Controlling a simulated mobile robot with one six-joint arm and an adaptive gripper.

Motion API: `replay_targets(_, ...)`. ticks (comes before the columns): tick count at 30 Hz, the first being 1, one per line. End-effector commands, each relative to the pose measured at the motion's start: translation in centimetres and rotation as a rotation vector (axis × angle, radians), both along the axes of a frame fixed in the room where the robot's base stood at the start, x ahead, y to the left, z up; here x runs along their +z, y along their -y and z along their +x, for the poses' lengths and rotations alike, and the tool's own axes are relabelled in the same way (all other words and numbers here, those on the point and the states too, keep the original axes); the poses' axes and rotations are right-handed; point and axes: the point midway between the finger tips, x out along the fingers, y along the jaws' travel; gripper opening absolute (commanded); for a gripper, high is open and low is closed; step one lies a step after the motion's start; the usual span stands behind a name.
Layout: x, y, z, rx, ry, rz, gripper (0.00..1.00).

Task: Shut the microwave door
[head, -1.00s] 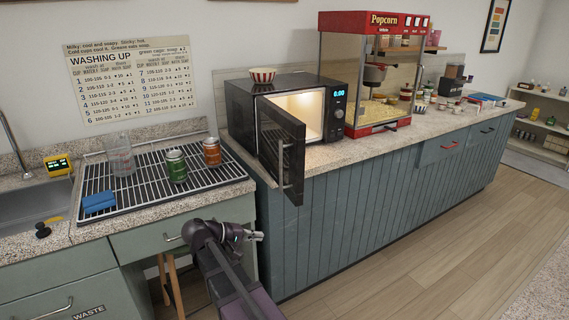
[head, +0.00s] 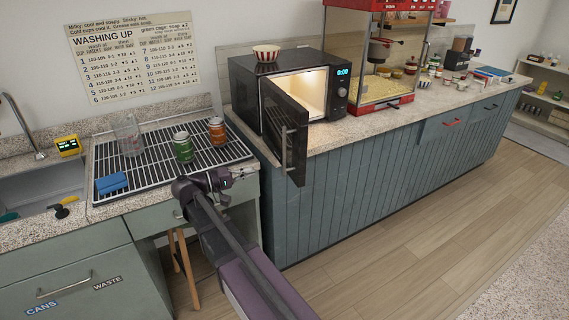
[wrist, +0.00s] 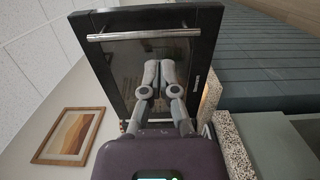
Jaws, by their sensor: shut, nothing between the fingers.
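The black microwave (head: 335,100) stands on the counter with its lit inside showing. Its door (head: 284,130) is swung wide open toward the front, with a metal bar handle on its outer face. In the wrist view the door's outer face (wrist: 150,65) fills the middle, with the handle (wrist: 143,34) across its far end. My gripper (wrist: 161,68) is shut and empty, pointing at the door's outer face. In the head view my gripper (head: 240,174) is left of and lower than the door. I cannot tell whether the fingertips touch it.
A striped bowl (head: 266,54) sits on the microwave. A red popcorn machine (head: 385,60) stands right of it. The floor in front is clear.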

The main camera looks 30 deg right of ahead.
Motion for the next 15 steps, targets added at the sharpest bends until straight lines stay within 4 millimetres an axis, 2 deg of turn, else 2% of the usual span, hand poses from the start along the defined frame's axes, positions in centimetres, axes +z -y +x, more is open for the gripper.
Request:
replay_targets(8, 0.0, 0.9, -0.1, 0.0, 0.0, 0.001, 0.0)
replay_targets(15, 0.0, 3.2, -0.3, 0.0, -0.001, 0.001, 0.0)
